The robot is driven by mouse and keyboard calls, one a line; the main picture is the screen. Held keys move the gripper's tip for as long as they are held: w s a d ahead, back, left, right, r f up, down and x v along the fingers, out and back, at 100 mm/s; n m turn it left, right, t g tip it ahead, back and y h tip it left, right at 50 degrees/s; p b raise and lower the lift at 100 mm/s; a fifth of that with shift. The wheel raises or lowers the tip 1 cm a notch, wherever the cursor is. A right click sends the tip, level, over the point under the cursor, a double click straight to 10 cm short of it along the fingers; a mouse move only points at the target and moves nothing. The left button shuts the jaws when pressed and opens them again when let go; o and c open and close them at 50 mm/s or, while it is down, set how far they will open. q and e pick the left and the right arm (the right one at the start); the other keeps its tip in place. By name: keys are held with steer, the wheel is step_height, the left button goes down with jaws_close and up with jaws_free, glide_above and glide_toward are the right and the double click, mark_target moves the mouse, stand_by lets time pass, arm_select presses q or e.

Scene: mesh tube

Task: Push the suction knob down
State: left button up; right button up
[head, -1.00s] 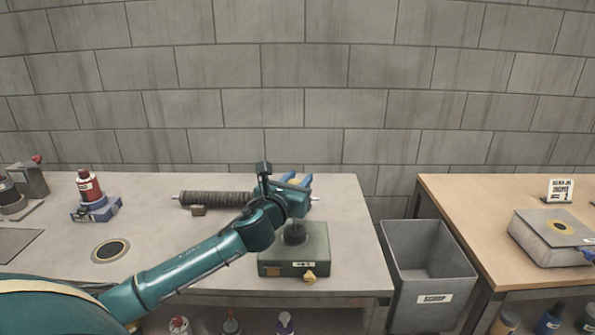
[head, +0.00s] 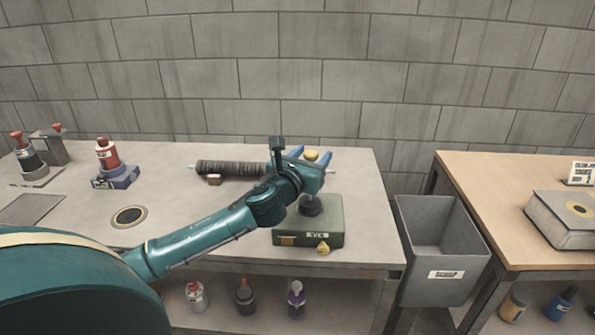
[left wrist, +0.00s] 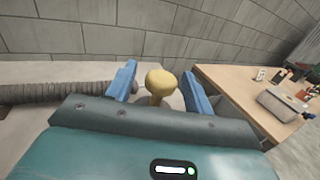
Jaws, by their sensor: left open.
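The suction knob is a yellow mushroom-shaped knob (head: 311,156) above a green box (head: 335,228) on the grey table. In the left wrist view the knob (left wrist: 160,82) stands between the two blue fingers, with a gap on each side. My left gripper (head: 309,157) is open around the knob and does not visibly touch it. The gripper and wrist hide part of the stem between knob and box. My right gripper is not in view.
A ribbed mesh tube (head: 230,169) lies behind the gripper on the grey table (head: 185,240). A second yellow knob (head: 323,248) sits on the box's front. A grey bin (head: 440,262) stands between this table and a wooden table (head: 485,190). A red bottle (head: 107,155) stands left.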

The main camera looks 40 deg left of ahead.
arm_select(q)
steer(key=s+d, duration=0.2)
steer(key=s, duration=0.9)
steer(key=shift+s+b, duration=0.25)
steer(key=shift+b, duration=0.15)
